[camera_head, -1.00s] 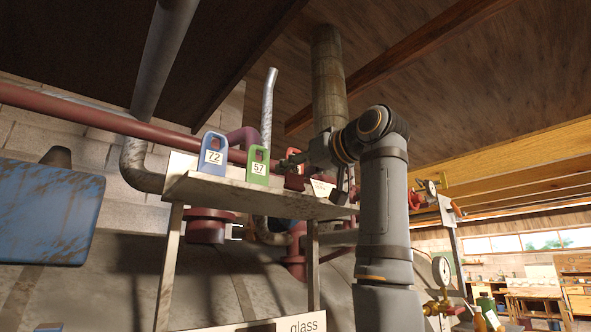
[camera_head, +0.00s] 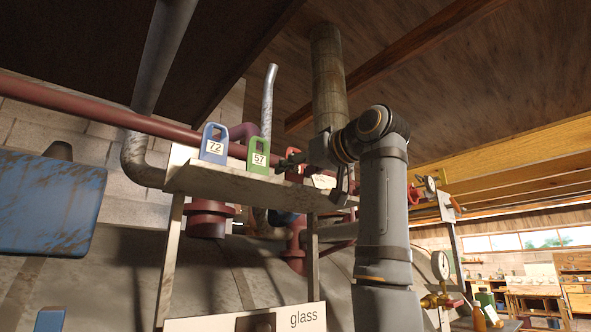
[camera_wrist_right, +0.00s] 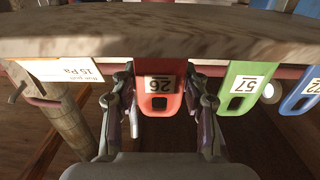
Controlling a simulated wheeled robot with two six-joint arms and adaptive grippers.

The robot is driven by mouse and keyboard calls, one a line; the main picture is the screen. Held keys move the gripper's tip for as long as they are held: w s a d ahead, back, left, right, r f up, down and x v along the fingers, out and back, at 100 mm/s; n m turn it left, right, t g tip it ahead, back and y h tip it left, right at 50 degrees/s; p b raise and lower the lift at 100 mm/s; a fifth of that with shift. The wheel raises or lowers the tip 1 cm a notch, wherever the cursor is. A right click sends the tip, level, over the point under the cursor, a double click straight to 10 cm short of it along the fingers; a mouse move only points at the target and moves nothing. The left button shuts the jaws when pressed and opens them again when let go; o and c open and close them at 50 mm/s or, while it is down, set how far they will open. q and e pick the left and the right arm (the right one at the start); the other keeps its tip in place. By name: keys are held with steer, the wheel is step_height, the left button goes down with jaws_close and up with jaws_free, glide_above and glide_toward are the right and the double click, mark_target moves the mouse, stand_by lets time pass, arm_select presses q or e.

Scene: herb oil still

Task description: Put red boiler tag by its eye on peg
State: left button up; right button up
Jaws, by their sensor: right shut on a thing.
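The red tag (camera_wrist_right: 160,88) is numbered 26 and has a dark eye slot near its end. In the right wrist view it is between the two fingers of my right gripper (camera_wrist_right: 163,105), which is shut on it. In the head view my right gripper (camera_head: 290,161) is above the shelf. I cannot make out the peg with certainty in either view. My left gripper is not in view.
The green tag 57 (camera_head: 258,157) and blue tag 72 (camera_head: 214,142) stand on the metal shelf (camera_head: 235,182) left of my gripper. A white card (camera_wrist_right: 65,70) is on the red tag's other side. Pipes run behind. A pressure gauge (camera_head: 440,264) is at right.

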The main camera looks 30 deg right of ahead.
steer(key=o, duration=1.1)
steer(key=shift+o, duration=0.2)
steer(key=shift+c, duration=1.2)
steer(key=shift+s, duration=0.2)
steer(key=shift+s, duration=0.8)
